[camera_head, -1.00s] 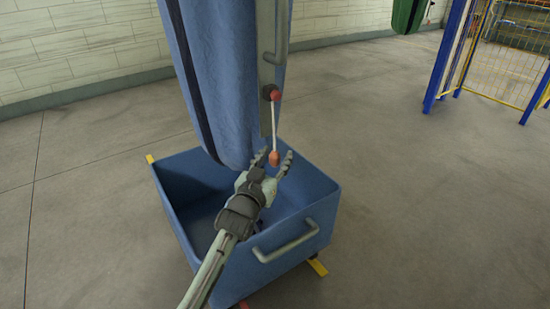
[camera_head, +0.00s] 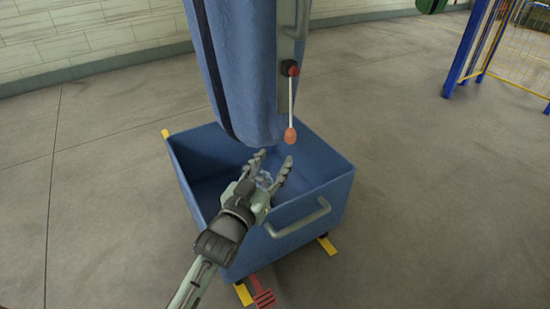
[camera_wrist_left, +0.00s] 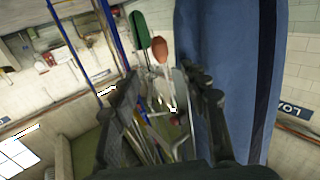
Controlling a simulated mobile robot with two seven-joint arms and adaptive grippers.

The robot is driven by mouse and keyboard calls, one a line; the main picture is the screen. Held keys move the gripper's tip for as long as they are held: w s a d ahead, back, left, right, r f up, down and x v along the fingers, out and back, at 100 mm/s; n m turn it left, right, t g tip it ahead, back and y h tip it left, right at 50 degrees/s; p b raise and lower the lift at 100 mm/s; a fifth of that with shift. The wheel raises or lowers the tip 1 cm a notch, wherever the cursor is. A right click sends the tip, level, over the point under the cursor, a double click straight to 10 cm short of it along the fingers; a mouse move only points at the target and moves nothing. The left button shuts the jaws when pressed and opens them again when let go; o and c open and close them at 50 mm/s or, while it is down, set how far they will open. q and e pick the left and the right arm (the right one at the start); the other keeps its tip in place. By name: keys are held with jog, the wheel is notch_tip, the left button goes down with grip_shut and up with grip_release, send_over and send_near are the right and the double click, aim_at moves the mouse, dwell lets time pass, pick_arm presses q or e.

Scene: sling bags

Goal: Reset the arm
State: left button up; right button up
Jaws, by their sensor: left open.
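My left gripper (camera_head: 271,165) is open and empty. It is in front of and below the hanging blue sling bag (camera_head: 240,70), over the blue wheeled bin (camera_head: 255,240). A lever with an orange-red knob (camera_head: 290,135) hangs down from a grey post beside the bag. The knob is just above and to the right of my fingertips, apart from them. In the left wrist view the knob (camera_wrist_left: 160,52) shows beyond my open fingers, and the blue bag (camera_wrist_left: 225,70) fills the right side. My right gripper is not in view.
A blue-posted yellow mesh fence (camera_head: 520,50) stands at the upper right. The grey floor (camera_head: 430,190) to the right is clear.

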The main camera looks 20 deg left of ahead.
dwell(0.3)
pick_arm(q)
jog(key=s+a+f+g+y+p, duration=0.15)
jog(key=s+f+g, duration=0.3)
jog(key=f, duration=0.45)
jog(key=s+a+f+g, duration=0.2)
jog(key=s+f+g, duration=0.2)
jog(key=s+f, duration=0.3)
jog(key=s+a+f+m+g+p, duration=0.1)
jog(key=s+a+f+g, duration=0.2)
jog(key=s, duration=0.9)
notch_tip(320, 180, down, 6)
jog(key=g, duration=0.3)
jog(key=shift+s+a+r, duration=0.15)
jog(key=shift+s+r, duration=0.05)
jog(key=shift+s, duration=0.05)
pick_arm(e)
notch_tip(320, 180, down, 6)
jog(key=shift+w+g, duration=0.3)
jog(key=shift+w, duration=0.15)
pick_arm(q)
jog(key=shift+g+y, duration=0.25)
